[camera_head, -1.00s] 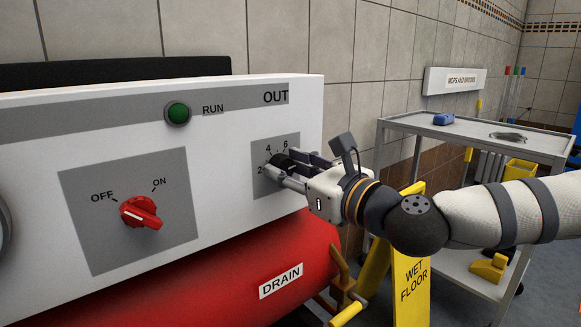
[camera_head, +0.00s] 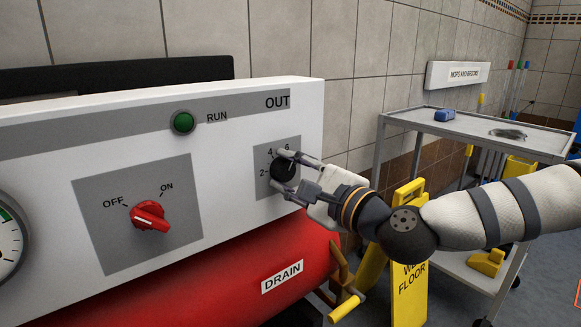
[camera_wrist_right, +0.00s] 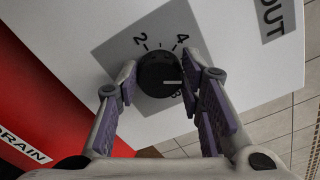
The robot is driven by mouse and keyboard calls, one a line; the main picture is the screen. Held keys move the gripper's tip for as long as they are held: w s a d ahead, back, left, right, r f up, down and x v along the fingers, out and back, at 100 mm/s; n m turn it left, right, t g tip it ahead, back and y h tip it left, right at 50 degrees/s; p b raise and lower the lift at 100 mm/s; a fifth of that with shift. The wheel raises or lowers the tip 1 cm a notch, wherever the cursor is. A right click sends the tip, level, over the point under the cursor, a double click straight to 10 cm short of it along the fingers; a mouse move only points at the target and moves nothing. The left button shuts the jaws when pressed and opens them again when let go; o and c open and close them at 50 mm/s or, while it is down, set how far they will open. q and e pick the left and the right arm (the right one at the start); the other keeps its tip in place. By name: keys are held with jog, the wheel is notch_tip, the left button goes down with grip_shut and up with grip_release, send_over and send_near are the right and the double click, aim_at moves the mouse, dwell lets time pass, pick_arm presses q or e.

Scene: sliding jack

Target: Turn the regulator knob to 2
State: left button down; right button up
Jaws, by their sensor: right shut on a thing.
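The regulator knob (camera_head: 280,173) is a round black knob on a grey plate under the OUT label. In the head view the numerals 2, 4 and 6 show around it. My right gripper (camera_head: 284,169) is shut on the knob, one finger at its upper edge and one lower right. In the right wrist view the fingers (camera_wrist_right: 158,78) flank the knob (camera_wrist_right: 155,68). A white mark on the knob points right there, away from the 2 and below the 4; the right finger hides part of the scale. My left gripper is not in view.
On the same white panel are a red OFF/ON switch (camera_head: 149,215), a green RUN light (camera_head: 183,122) and a partly visible gauge (camera_head: 8,240). A red tank (camera_head: 230,275) lies below. A yellow wet-floor sign (camera_head: 408,290) and a grey cart (camera_head: 470,127) stand to the right.

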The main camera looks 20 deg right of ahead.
jog(key=n+p, duration=0.1)
jog(key=n, duration=0.2)
jog(key=shift+n, duration=0.4)
jog(key=n+p, duration=0.2)
jog(key=n, duration=0.1)
jog(key=shift+n, duration=0.3)
jog(key=n+p, duration=0.3)
jog(key=n, duration=0.3)
jog(key=n+p, duration=0.2)
jog(key=n, duration=0.3)
jog(key=shift+d+n+p, duration=0.1)
jog(key=shift+n+p, duration=0.2)
jog(key=shift+n, duration=0.1)
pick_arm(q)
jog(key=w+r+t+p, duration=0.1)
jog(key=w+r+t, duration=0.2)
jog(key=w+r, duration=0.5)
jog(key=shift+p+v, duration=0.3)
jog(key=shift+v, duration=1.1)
pick_arm(e)
jog(key=shift+w+f+n, duration=0.1)
jog(key=shift+f+n, duration=0.05)
jog(key=shift+n, duration=2.15)
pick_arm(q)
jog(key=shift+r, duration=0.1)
pick_arm(e)
jog(key=shift+d+f, duration=0.1)
jog(key=o, duration=1.2)
jog(key=shift+c, duration=0.2)
